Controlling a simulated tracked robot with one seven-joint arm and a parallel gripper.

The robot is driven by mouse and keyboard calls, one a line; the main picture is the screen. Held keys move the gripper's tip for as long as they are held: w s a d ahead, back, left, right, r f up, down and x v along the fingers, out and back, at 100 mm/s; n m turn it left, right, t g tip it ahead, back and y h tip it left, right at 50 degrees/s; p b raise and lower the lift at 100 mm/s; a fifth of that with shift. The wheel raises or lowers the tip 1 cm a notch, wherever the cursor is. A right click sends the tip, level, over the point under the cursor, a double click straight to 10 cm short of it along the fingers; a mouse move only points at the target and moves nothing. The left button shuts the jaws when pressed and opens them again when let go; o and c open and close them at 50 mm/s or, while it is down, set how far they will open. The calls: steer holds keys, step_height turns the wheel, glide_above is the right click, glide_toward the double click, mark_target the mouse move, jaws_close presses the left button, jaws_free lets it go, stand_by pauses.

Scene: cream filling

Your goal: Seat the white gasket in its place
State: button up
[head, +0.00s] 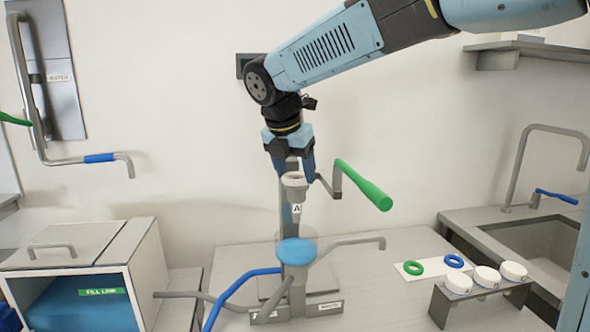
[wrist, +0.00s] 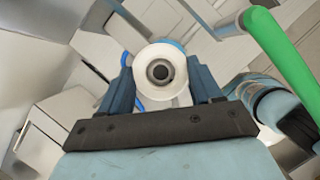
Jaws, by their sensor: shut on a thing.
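My gripper (head: 291,168) points down over the filling machine, its fingers shut on a white round piece with a dark centre hole. In the wrist view this white round piece (wrist: 160,73) sits between the two fingertips. In the head view the same piece (head: 294,180) has a pale rim and a narrow lower part marked A. I cannot tell whether the white gasket is part of it; no separate white ring shows clearly. The machine's blue round top (head: 296,250) is below the held piece, apart from it in the head view.
A white card (head: 433,266) holds a green ring (head: 412,268) and a blue ring (head: 454,261), with a gap between. A rack (head: 440,304) holds three white round pieces. A green-handled crank (head: 365,185) sticks out beside my gripper. A sink (head: 535,245) is at the right.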

steer(key=shift+f, duration=0.1)
steer(key=o, duration=1.1)
steer(key=shift+r, duration=3.55)
steer(key=shift+s, duration=0.1)
